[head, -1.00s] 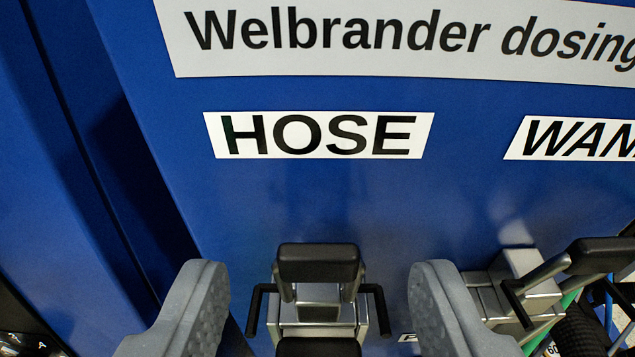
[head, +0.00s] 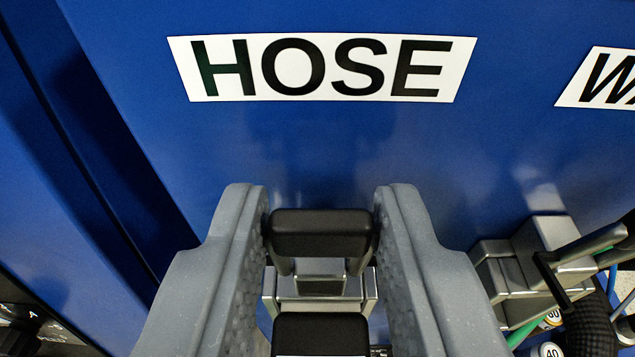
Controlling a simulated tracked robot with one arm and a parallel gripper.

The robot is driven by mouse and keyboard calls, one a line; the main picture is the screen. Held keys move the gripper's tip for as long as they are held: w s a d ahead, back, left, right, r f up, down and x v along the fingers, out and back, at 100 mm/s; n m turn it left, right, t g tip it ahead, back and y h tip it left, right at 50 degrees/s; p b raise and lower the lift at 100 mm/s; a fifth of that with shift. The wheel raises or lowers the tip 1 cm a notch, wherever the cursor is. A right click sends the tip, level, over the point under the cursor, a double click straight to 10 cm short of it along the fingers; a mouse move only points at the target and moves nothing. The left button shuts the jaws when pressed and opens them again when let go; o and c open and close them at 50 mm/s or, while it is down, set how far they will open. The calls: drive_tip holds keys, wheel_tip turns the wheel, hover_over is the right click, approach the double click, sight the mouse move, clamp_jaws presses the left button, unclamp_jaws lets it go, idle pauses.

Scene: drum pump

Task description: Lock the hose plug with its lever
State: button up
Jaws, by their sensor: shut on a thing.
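The lever's black grip bar (head: 320,235) stands on two metal arms under the HOSE label. My gripper (head: 320,215) has a grey ribbed finger on each side of this bar, and both fingers touch its ends. The silver metal socket (head: 322,285) sits just behind and below the bar. A black block (head: 320,335) below it, at the picture's bottom edge, looks like part of the hose plug. My fingers hide the lever's sides, and the plug's lower part is out of view.
The blue cabinet wall (head: 330,150) carries the HOSE label (head: 322,68). A second silver connector with a lever (head: 540,260) is close to the right of my right finger. Hoses and numbered round tags (head: 550,350) crowd the lower right. A dark gap runs along the left.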

drive_tip(key=shift+s+f+t+b, duration=0.2)
drive_tip(key=shift+t+b, duration=0.45)
drive_tip(key=shift+b, duration=2.4)
drive_tip(key=shift+s+f+t+b, duration=0.2)
drive_tip(key=shift+t+b, duration=0.45)
drive_tip(key=shift+b, duration=2.35)
drive_tip(key=o, duration=0.8)
drive_tip(key=shift+r, duration=0.1)
drive_tip(key=s+r+b, duration=0.2)
drive_tip(key=s+b, duration=0.2)
drive_tip(key=s, duration=0.6)
drive_tip(key=shift+d, duration=0.45)
drive_tip(key=shift+a, duration=0.1)
